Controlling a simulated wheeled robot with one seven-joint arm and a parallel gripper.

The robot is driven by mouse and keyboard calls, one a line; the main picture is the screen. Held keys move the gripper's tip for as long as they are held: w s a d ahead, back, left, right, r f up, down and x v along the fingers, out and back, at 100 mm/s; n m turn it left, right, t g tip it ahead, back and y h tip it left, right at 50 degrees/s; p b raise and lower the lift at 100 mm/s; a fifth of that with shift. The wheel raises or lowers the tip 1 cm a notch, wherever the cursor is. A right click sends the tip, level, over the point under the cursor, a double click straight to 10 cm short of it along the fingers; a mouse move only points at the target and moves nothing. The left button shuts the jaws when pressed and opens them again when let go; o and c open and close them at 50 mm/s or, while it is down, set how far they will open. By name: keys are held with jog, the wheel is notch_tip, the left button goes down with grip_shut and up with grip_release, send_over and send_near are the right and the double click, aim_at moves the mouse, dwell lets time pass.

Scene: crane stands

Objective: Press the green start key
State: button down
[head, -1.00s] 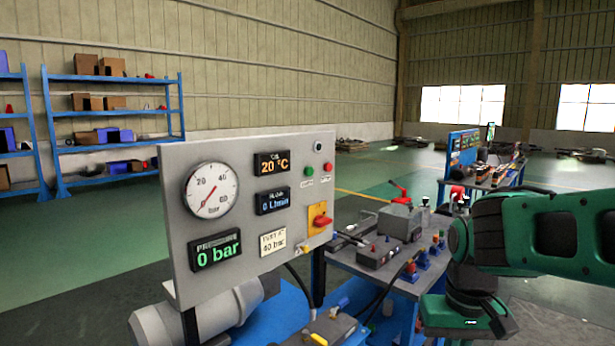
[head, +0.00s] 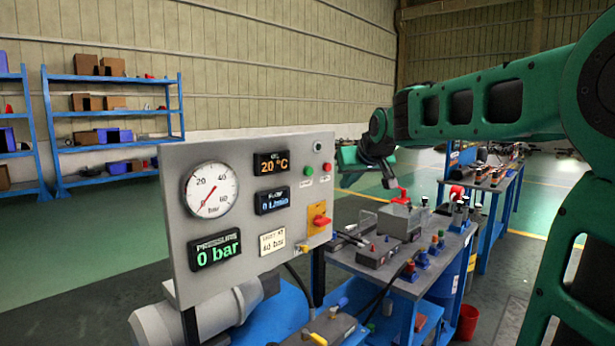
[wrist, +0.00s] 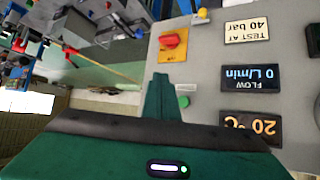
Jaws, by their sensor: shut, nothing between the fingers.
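The green start key (head: 309,171) is a small round button at the upper right of the grey panel (head: 255,145), left of a red button (head: 327,167). In the wrist view, where the panel appears upside down, the green key (wrist: 184,101) shows just right of my shut fingers. My gripper (wrist: 160,78) is empty, its fingers overlapping the panel in that view. In the head view my gripper (head: 345,160) is at the panel's right edge, level with the buttons. Whether it touches the panel cannot be told.
The panel also carries a gauge (head: 211,190), displays and a red rotary switch on a yellow plate (head: 319,217). A bench (head: 390,270) with a grey box and several coloured knobs stands right of the panel. Blue shelves (head: 115,120) stand far left.

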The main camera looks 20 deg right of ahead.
aim_at(308, 171)
jog(key=shift+w+a+r, duration=0.2)
jog(key=shift+w+r, duration=0.35)
jog(key=shift+w, duration=0.05)
jog(key=w+a, duration=0.3)
jog(key=w, duration=0.5)
jog(key=shift+a, duration=0.15)
jog(key=shift+w, duration=0.1)
dwell(1.9)
jog(key=shift+w+a, duration=0.15)
jog(key=shift+w, duration=0.1)
jog(key=shift+w+a, duration=0.2)
jog(key=shift+w, duration=0.3)
dwell(0.9)
jog(key=shift+s, duration=0.15)
jog(key=shift+s+d, duration=0.35)
jog(key=shift+s, duration=0.4)
